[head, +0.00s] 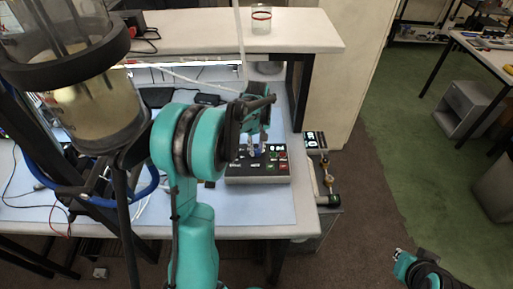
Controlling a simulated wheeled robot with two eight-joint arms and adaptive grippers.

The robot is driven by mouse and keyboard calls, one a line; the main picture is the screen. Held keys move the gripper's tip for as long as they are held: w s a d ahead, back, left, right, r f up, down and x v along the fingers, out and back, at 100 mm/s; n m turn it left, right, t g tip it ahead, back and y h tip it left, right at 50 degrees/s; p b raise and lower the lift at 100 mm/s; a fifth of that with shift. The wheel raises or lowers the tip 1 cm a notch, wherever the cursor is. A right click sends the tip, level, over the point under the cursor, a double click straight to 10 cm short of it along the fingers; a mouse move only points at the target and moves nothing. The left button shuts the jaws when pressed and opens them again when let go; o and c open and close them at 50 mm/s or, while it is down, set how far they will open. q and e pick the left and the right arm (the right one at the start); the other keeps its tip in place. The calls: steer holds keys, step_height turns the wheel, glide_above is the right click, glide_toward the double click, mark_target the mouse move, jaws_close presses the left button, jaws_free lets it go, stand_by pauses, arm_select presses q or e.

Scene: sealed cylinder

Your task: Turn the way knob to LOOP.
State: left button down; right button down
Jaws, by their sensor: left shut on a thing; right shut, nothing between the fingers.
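My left arm covers the area left of the box. My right gripper (400,256) is at the lower right, over the floor, shut and empty, far from the box.
A large clear cylinder (95,115) with yellowish liquid stands at the left, near my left arm. A white shelf (185,40) with a glass jar (261,19) runs above the bench. A small device with a display (315,141) stands right of the box.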

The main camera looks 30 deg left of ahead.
mark_target(258, 150)
arm_select(q)
steer(key=m, duration=1.1)
steer(key=shift+d+m, duration=0.15)
steer(key=shift+m, duration=0.25)
stand_by(0.4)
steer(key=c, duration=1.3)
jaws_free()
steer(key=shift+r, duration=0.1)
step_height(258, 150, up, 12)
